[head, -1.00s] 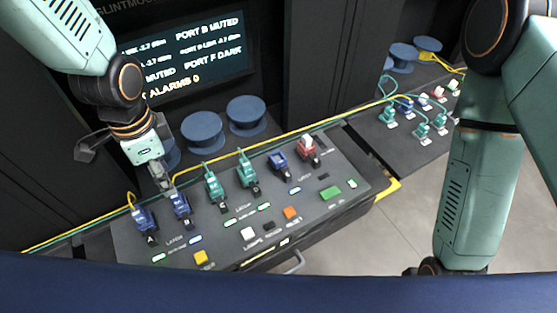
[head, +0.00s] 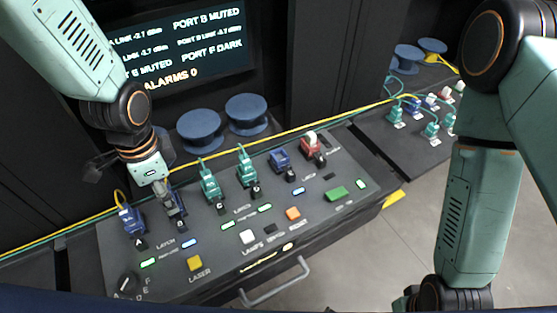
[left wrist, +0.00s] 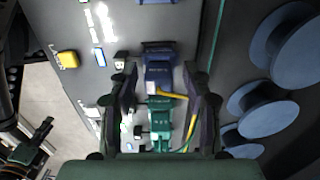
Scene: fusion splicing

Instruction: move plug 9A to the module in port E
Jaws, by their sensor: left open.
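My left gripper (head: 167,196) is over the port B position on the sloped panel. In the left wrist view its open fingers (left wrist: 160,82) stand on either side of a blue module (left wrist: 158,68) with a yellow cable; I cannot tell whether they touch it. That module shows partly behind the gripper in the head view (head: 179,222). I cannot read a 9A label. The blue module in port E (head: 281,160) has no cable visible. My right arm hangs at the right of the head view; its gripper's fingers are not clear there.
Another blue module (head: 131,222) sits at port A, and green plugs at C (head: 210,187) and D (head: 247,170) stand between B and E. A red-and-white module (head: 312,147) is at F. Yellow and green cables run behind. Blue spools (head: 200,130) stand behind the panel.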

